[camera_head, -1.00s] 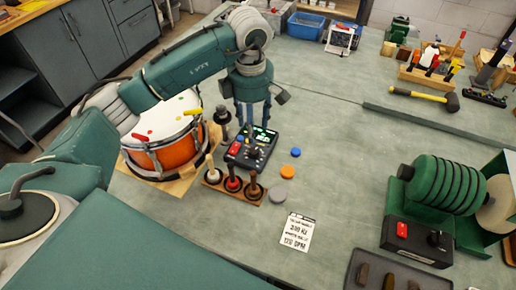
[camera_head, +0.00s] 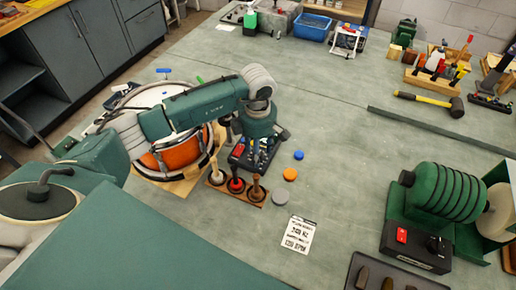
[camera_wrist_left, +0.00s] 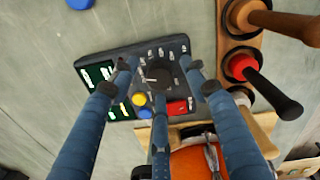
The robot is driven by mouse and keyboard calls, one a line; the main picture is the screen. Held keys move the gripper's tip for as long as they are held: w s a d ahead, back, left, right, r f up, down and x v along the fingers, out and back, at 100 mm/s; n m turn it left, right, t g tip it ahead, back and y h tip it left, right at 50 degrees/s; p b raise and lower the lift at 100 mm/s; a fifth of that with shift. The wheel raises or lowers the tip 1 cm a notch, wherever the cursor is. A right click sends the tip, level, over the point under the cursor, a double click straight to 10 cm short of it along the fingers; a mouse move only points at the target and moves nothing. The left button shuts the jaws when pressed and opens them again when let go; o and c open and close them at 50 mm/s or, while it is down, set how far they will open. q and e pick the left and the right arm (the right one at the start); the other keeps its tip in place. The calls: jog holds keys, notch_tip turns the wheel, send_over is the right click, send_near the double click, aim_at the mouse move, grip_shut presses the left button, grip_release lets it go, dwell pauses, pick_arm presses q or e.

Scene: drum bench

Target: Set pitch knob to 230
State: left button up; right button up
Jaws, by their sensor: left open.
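The dark control box (camera_head: 240,158) stands on the bench right of the orange drum (camera_head: 182,155), partly hidden under my left gripper (camera_head: 262,150). In the left wrist view the box (camera_wrist_left: 95,60) shows a black round knob (camera_wrist_left: 160,74) with a pale pointer, a green-lit display (camera_wrist_left: 98,75), and yellow, blue and red buttons. The display's digits are not readable there. My left gripper (camera_wrist_left: 158,95) is open, its blue fingers spread around the knob and apart from it. A printed card (camera_head: 297,234) lies on the bench; its text is too small to read surely. My right gripper is not in view.
A wooden rack (camera_head: 238,188) with several mallets stands close beside the box. Blue (camera_head: 299,155) and orange (camera_head: 290,174) discs lie to the right. A green roller machine (camera_head: 445,190) stands farther right.

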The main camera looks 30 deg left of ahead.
pick_arm(q)
jog(key=shift+f, duration=0.1)
jog(key=c, duration=1.2)
jog(key=shift+o, duration=0.2)
jog(key=shift+w+n, duration=0.1)
jog(key=shift+n, duration=0.2)
